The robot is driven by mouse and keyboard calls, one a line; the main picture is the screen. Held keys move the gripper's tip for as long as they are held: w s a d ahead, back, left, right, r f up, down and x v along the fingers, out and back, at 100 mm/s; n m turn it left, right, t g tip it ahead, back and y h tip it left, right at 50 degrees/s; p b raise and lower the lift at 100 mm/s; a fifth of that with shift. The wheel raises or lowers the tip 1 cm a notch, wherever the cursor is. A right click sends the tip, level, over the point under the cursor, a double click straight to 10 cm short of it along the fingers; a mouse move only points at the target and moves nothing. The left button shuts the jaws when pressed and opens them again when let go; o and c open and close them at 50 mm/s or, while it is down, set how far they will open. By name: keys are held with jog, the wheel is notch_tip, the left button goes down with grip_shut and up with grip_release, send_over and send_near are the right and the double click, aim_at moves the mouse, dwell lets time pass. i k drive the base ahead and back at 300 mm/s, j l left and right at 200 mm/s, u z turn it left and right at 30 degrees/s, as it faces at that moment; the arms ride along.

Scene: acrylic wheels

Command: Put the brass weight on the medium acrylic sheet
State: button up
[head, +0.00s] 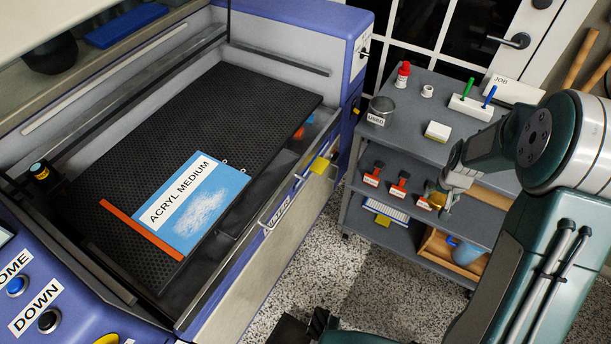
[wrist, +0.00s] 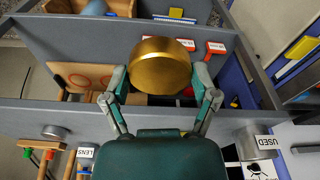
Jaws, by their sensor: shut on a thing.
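The brass weight (wrist: 160,65) is a round, gold-coloured cylinder. My gripper (wrist: 161,78) is shut on it, with one finger at each side. In the head view the brass weight (head: 434,194) and my gripper (head: 446,192) show in front of the cart's shelves, well to the right of the laser machine. The medium acrylic sheet (head: 225,190) is blue with a white label reading ACRYL MEDIUM and a pale, cloudy patch. It lies flat on the black honeycomb bed, and nothing stands on it.
An orange strip (head: 142,230) lies along the sheet's left edge. The machine's front wall (head: 285,215) stands between bed and cart. The grey cart (head: 420,110) carries a USED tin (head: 380,110), a red bottle (head: 403,75) and red-handled tools (head: 373,174). The bed's far part is clear.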

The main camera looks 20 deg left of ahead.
aim_at(197, 167)
jog(key=u, duration=1.35)
jog(key=i+u, duration=0.1)
jog(key=u, duration=0.3)
jog(key=l+u, duration=0.15)
jog(key=u, duration=0.3)
jog(key=i+l+u, duration=0.1)
jog(key=u, duration=0.3)
